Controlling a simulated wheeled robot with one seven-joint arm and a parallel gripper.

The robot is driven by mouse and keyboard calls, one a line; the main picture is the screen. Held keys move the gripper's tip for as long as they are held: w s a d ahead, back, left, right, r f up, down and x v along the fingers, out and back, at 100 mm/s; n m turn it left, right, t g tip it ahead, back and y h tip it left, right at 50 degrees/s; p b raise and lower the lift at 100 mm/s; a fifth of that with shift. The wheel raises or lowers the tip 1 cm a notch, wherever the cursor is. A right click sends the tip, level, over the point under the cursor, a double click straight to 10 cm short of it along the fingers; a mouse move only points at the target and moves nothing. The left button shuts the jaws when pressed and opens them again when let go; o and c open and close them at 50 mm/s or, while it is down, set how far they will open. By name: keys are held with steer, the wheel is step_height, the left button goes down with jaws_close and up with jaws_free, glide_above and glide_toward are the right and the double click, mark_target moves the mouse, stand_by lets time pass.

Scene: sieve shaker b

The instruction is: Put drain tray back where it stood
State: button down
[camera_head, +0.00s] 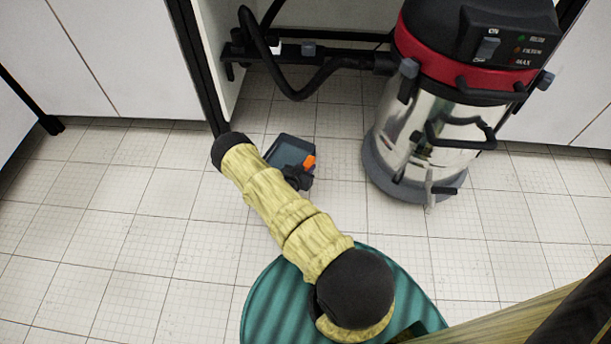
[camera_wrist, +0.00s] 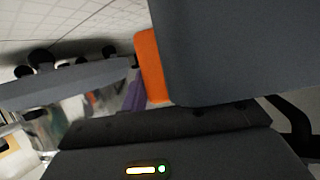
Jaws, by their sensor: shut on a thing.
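The drain tray (camera_head: 289,150) is a small blue-grey tray with an orange tab (camera_head: 309,162) at its right side. In the head view it shows just past the end of my arm, close to the floor; whether it touches the floor I cannot tell. My gripper (camera_head: 298,178) is shut on the tray's near right side and hides part of it. In the wrist view the tray (camera_wrist: 240,50) fills the upper right, with the orange tab (camera_wrist: 152,65) along its left edge. The finger contact is not clearly visible.
A steel vacuum (camera_head: 419,140) with a red band and black head stands right of the tray. A black hose (camera_head: 310,88) and bar run behind, by a cabinet's dark post (camera_head: 203,75). A green ribbed round surface (camera_head: 262,310) lies in front. Tiled floor (camera_head: 130,210) at left is clear.

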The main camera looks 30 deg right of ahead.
steer(key=shift+r, duration=0.1)
steer(key=shift+f+b, duration=1.2)
steer(key=shift+f, duration=0.65)
steer(key=shift+f, duration=0.15)
steer(key=c, duration=1.1)
jaws_free()
